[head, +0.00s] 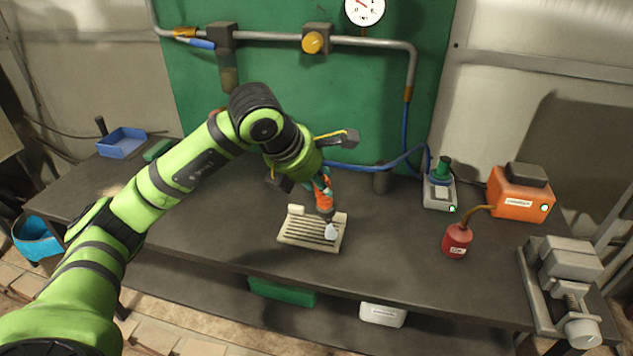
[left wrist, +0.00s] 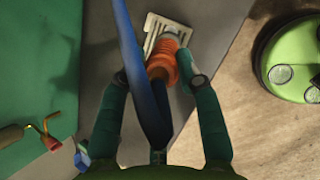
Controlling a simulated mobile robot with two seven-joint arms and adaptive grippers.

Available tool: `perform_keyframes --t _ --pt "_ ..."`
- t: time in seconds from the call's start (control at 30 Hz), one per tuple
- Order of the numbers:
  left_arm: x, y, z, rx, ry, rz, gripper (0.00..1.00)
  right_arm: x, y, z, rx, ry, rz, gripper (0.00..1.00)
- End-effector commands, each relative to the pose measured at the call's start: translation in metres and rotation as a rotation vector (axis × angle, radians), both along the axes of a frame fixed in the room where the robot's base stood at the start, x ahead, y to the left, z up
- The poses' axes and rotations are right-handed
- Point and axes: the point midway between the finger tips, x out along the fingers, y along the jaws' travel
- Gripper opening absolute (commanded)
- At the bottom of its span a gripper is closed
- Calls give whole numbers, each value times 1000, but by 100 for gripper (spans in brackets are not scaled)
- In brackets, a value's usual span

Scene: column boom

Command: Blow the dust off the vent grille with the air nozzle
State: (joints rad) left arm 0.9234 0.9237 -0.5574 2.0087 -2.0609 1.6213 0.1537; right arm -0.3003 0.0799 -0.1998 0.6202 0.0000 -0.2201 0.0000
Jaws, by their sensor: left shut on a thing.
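The vent grille (head: 297,232) is a cream slatted plate lying on the dark workbench. It also shows in the left wrist view (left wrist: 152,24), partly covered by the nozzle. The air nozzle (head: 324,199) has an orange body and a pale tip, and a blue hose runs from it. My left gripper (head: 322,180) is shut on the nozzle and holds it over the grille's right part, tip pointing down. In the left wrist view the nozzle (left wrist: 160,66) sits between the gripper's fingers (left wrist: 158,82). I cannot tell whether the tip touches the grille. Dust is too small to make out.
A red oil can (head: 457,241), an orange box (head: 519,195) and a vise (head: 565,277) stand at right. A blue tray (head: 121,143) lies at far left. The front left bench is clear.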

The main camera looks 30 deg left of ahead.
Motion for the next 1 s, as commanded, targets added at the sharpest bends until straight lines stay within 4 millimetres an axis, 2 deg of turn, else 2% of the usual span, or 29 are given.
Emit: perform_keyframes --t 0.5,1.0 --pt "24 6 1 -1 -2 0 0 0 0 1 1 0 0 68" --pt "26 6 1 0 -2 -1 0 0 0 1 1 0 0 68"
